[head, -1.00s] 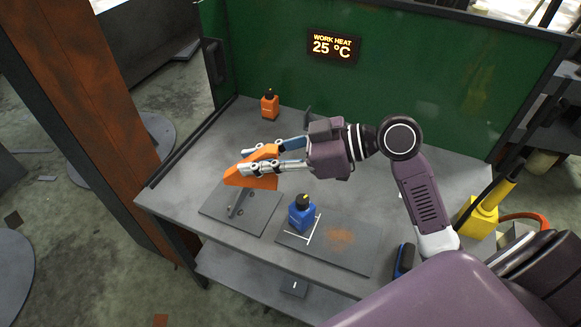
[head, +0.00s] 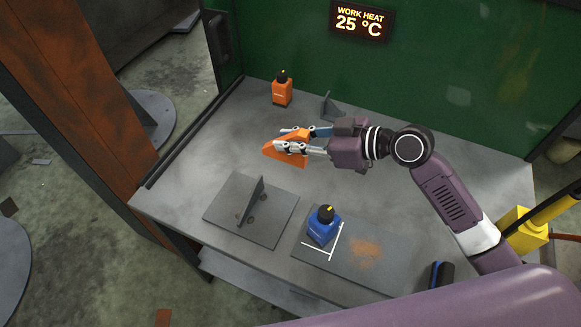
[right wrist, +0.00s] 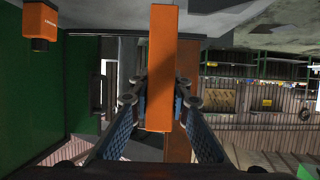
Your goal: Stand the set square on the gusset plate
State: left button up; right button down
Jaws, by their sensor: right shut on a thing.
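The orange set square (head: 271,151) is held in my right gripper (head: 291,141) above the bench, behind the grey plate on the left. It fills the middle of the right wrist view (right wrist: 161,60), between both fingers. The grey plate (head: 223,212) lies flat at the front left, with a thin grey gusset (head: 252,200) upright on it and dark round marks beside it. The set square is clear of the gusset. I cannot tell its exact height above the bench. My left gripper is not in view.
A green wall (head: 450,70) closes the rear.

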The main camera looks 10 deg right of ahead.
notch_tip(320, 180, down, 10)
jog(key=shift+w+f, duration=0.1)
jog(key=shift+f, duration=0.15)
jog(key=shift+f, duration=0.1)
jog(key=shift+f, duration=0.1)
jog(key=c, duration=1.8)
grip_release()
